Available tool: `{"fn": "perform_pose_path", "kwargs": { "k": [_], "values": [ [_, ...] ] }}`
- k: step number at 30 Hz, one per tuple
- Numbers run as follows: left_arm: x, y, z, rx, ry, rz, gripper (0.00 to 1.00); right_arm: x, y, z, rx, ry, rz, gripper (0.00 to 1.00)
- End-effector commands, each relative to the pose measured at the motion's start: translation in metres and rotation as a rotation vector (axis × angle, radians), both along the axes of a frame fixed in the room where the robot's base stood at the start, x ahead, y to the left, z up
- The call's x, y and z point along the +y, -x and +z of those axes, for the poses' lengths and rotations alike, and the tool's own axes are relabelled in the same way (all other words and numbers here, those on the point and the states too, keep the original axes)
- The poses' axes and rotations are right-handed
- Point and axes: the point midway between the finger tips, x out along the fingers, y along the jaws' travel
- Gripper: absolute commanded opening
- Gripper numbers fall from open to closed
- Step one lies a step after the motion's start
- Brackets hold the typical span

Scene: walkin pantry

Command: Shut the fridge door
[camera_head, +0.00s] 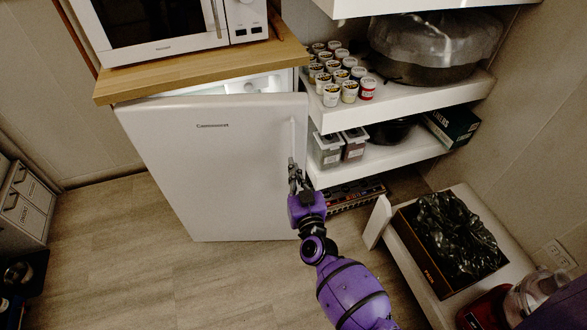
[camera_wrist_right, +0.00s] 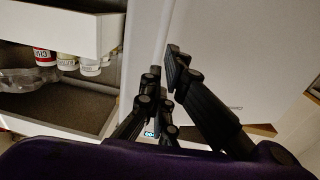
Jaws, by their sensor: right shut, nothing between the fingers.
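The white fridge door (camera_head: 205,165) stands a little ajar. The lit fridge interior (camera_head: 252,83) shows above its top edge, under the wooden top. A slim white vertical handle (camera_head: 292,140) runs along the door's right edge; it also shows in the right wrist view (camera_wrist_right: 164,38). My right gripper (camera_head: 293,168) is shut and empty, in front of the door at the lower end of the handle. In the right wrist view its dark fingers (camera_wrist_right: 163,82) are close to the handle; I cannot tell whether they touch it. My left gripper is not in view.
A microwave (camera_head: 165,25) stands on the wooden top (camera_head: 205,68) above the fridge. White shelves (camera_head: 420,97) with cups and containers are close on the right. A low white bench (camera_head: 425,290) holds a black-filled box (camera_head: 430,260). The floor (camera_head: 130,240) left of the door is clear.

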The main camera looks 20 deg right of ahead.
Motion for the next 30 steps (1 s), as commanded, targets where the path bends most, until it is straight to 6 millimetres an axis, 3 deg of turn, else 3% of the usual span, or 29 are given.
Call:
{"fn": "perform_pose_path", "kwargs": {
  "k": [4, 18, 22, 30],
  "values": [
    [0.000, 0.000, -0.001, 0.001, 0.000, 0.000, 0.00, -0.001, -0.011, -0.001, 0.001, 0.001, 0.000, 0.00],
    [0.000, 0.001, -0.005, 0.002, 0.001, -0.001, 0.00, -0.004, -0.019, -0.001, -0.003, 0.002, 0.014, 0.00],
    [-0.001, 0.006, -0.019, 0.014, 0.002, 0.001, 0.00, -0.014, -0.044, -0.004, -0.004, 0.007, 0.069, 0.00],
    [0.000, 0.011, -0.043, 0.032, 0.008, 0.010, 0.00, -0.045, -0.117, -0.004, 0.001, 0.003, 0.094, 0.00]
  ]
}}
